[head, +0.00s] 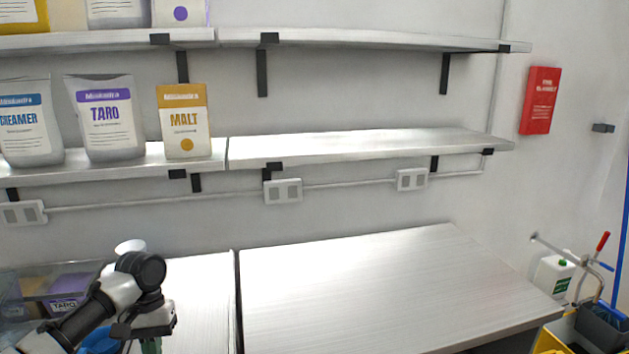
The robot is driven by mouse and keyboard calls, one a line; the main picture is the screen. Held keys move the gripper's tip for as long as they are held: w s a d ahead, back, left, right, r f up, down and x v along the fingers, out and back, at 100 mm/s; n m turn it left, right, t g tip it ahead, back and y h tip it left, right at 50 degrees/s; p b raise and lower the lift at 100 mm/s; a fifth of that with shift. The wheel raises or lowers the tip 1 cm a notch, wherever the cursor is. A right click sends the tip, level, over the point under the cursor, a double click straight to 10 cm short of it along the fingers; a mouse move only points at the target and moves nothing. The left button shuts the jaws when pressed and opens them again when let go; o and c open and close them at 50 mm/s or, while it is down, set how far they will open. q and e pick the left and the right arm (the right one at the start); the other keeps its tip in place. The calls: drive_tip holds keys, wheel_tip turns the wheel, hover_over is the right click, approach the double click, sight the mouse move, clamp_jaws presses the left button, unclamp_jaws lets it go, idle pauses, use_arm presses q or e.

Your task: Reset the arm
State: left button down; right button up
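My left arm comes in from the lower left, white and black. Its gripper (150,335) points down over the left part of the steel counter (205,290). A dark green part shows just below it at the picture's bottom edge, and I cannot tell what it is. The fingertips are not clear, so I cannot tell open from shut. My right arm and gripper are not in view.
A bin (62,290) labelled TARO, a white round thing (130,246) and a blue round thing (98,340) are close around my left arm. The right counter (350,285) is bare. Shelves (370,142) with several pouches hang above. A yellow cart (556,338) stands at right.

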use_arm(q)
drive_tip(key=s+d+f+m+t+h, duration=0.1)
drive_tip(key=s+d+f+m+t, duration=0.35)
drive_tip(key=s+d+f, duration=1.05)
drive_tip(key=s+a+r+t+y, duration=0.1)
drive_tip(key=s+a+r, duration=0.1)
drive_tip(key=s, duration=0.5)
drive_tip(key=s+a+r+t, duration=0.2)
drive_tip(key=s, duration=0.6)
wheel_tip(320, 180, down, 31)
drive_tip(key=g+b, duration=0.2)
drive_tip(key=b, duration=0.2)
drive_tip(key=s+a+f+g+b, duration=0.1)
drive_tip(key=s+a+f+b, duration=0.2)
drive_tip(key=s+f, duration=1.3)
wheel_tip(320, 180, down, 3)
drive_tip(key=shift+s+r+y, duration=0.2)
drive_tip(key=shift+s+y, duration=0.05)
drive_tip(key=shift+y, duration=0.15)
